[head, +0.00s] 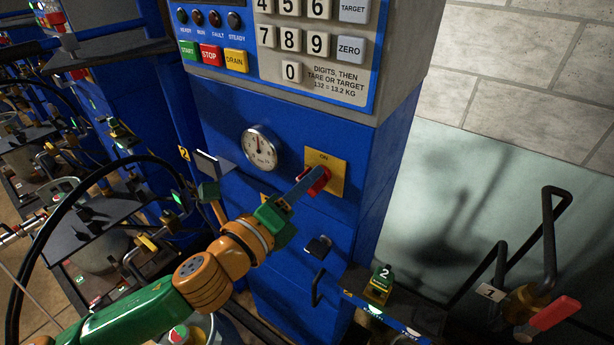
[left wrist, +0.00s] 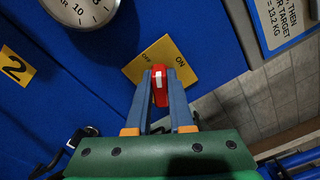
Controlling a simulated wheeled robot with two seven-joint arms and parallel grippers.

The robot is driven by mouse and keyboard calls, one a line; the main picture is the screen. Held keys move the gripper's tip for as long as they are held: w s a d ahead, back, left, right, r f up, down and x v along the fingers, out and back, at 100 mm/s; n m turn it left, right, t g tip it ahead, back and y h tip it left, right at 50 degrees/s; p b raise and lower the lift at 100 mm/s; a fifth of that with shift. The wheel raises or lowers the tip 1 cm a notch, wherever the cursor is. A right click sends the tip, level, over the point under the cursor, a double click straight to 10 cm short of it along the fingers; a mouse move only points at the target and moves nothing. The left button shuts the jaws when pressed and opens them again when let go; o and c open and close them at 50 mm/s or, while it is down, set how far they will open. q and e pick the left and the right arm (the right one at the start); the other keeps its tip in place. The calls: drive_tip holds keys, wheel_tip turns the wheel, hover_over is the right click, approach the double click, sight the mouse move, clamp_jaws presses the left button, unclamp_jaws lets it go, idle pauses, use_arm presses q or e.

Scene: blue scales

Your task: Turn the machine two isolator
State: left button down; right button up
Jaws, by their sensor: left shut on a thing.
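The isolator is a red knob (head: 319,183) on a yellow plate (head: 340,172), on the blue front of the machine. ON is printed at the plate's top in the head view. In the left wrist view the red knob (left wrist: 161,88) has a white stripe, and the plate (left wrist: 135,68) shows OFF on the left and ON on the right. There the stripe points upward, roughly between the two words. My left gripper (head: 314,177) is shut on the knob, with one finger on each side (left wrist: 160,80). My right gripper is not in view.
The keypad panel (head: 285,45) is above. A red-handled lever (head: 555,313) stands lower right.

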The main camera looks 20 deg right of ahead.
use_arm(q)
drive_tip(key=n+p, duration=0.1)
drive_tip(key=n, duration=0.5)
drive_tip(key=shift+p, duration=0.4)
drive_tip(key=shift+n, duration=0.3)
drive_tip(key=c, duration=0.9)
unclamp_jaws()
drive_tip(key=shift+f, duration=0.1)
drive_tip(key=shift+o, duration=0.5)
drive_tip(key=shift+w+d+f, duration=0.1)
drive_tip(key=shift+d, duration=0.05)
drive_tip(key=b+v, duration=0.2)
drive_tip(key=v, duration=0.5)
